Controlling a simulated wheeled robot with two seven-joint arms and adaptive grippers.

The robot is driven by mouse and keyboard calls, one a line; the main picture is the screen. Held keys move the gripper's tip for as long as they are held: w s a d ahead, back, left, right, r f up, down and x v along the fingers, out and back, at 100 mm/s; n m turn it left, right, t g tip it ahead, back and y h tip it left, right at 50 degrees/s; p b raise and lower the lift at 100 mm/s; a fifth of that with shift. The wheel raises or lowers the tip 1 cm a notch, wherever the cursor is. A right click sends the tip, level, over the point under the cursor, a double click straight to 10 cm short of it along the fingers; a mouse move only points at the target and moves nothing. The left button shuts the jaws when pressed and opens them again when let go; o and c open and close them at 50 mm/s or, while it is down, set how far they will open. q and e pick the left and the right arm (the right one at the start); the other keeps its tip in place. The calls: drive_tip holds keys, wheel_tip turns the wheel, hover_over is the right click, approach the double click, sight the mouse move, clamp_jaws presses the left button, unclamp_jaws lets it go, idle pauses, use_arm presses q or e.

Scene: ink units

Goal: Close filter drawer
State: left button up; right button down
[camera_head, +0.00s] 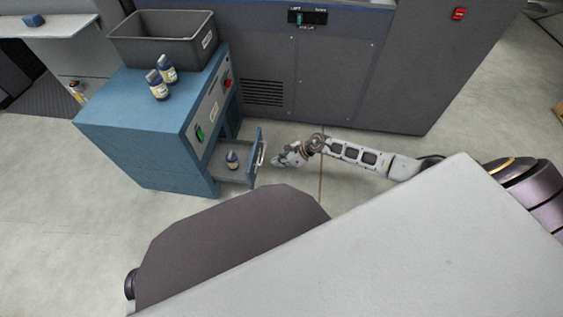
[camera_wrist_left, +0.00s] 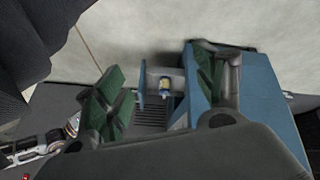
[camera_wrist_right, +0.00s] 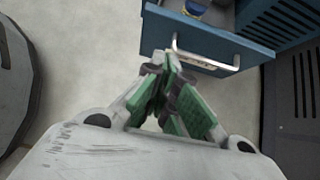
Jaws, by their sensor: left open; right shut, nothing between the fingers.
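The filter drawer (camera_head: 257,150) is pulled out from the lower part of the blue cabinet (camera_head: 140,120). One dark bottle with a pale label (camera_head: 232,160) stands inside it. The drawer's front and metal handle (camera_wrist_right: 205,60) fill the top of the right wrist view. My right gripper (camera_head: 281,160) is shut and empty, just outside the drawer front and apart from the handle in the head view. It also shows in the right wrist view (camera_wrist_right: 170,75), its tips just below the handle. My left gripper (camera_wrist_left: 157,90) is open and empty. The head view does not show it.
A grey bin (camera_head: 160,45) and two bottles (camera_head: 158,80) stand on the cabinet top. A large grey machine (camera_head: 350,75) is behind. The floor (camera_head: 60,200) around the cabinet's left and front is clear. A table (camera_head: 45,27) is at the upper left.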

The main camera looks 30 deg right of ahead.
sight(252, 169)
drive_tip(key=w+a+f+b, duration=0.1)
drive_tip(key=a, duration=0.1)
drive_tip(key=w+a+f+b, duration=0.1)
drive_tip(key=w+a+f, duration=0.1)
drive_tip(key=a, duration=0.1)
drive_tip(key=w+a+f+b, duration=0.1)
drive_tip(key=w+a+f, duration=0.1)
drive_tip(key=shift+a+b, duration=0.2)
drive_tip(key=shift+b, duration=0.2)
use_arm(q)
wheel_tip(252, 169, down, 7)
drive_tip(key=d+t, duration=0.1)
drive_tip(key=shift+d+n+h, duration=0.15)
drive_tip(key=shift+n+h, duration=0.15)
drive_tip(key=shift+h, duration=0.1)
drive_tip(key=shift+w+r, duration=0.1)
use_arm(e)
drive_tip(key=shift+a, duration=0.1)
